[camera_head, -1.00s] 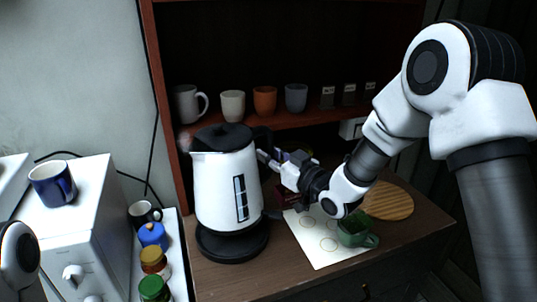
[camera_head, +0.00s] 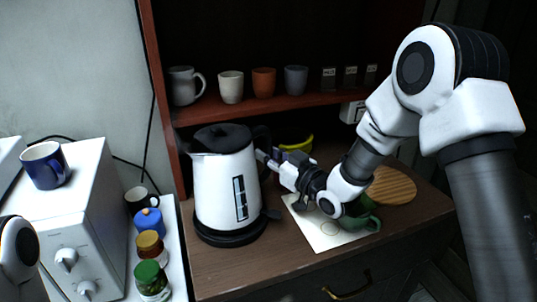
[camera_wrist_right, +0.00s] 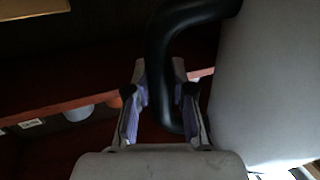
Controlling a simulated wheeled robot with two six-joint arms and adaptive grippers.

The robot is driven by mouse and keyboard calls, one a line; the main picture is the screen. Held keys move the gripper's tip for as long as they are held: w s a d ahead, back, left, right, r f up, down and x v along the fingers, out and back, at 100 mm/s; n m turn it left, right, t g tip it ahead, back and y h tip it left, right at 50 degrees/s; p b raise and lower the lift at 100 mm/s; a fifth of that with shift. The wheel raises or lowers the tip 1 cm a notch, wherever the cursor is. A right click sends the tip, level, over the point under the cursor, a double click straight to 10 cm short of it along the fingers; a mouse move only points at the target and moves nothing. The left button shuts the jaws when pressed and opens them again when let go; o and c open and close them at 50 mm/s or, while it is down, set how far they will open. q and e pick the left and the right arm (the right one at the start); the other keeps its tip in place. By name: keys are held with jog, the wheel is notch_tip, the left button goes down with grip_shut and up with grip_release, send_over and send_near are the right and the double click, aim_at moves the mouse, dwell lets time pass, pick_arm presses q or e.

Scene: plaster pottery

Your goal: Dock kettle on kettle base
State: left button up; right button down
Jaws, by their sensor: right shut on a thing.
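The white kettle (camera_head: 222,192) with a black lid stands upright over the round black kettle base (camera_head: 228,239) on the wooden counter. Its bottom appears to rest on the base, with no clear gap showing. My right gripper (camera_head: 266,157) is shut on the black kettle handle from the right. In the right wrist view, the handle (camera_wrist_right: 160,60) passes between the two fingers (camera_wrist_right: 163,105), and the pale kettle body (camera_wrist_right: 265,80) fills the right side. My left gripper is out of view; only a piece of my left arm shows at the lower left.
A sheet of paper (camera_head: 318,238) with a green mug (camera_head: 362,222) and a round wooden board (camera_head: 391,187) lie to the right. A yellow bowl (camera_head: 297,144) is behind my gripper. Several cups stand on the shelf (camera_head: 240,107). Jars and a white appliance (camera_head: 75,215) are left.

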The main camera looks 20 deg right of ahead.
jog(key=shift+s+r, duration=0.1)
dwell(0.9)
jog(key=shift+f+b, duration=0.6)
jog(key=shift+b, duration=0.15)
jog(key=c, duration=1.3)
grip_release()
jog(key=shift+s+f, duration=0.1)
jog(key=shift+s, duration=0.05)
jog(key=v, duration=1.1)
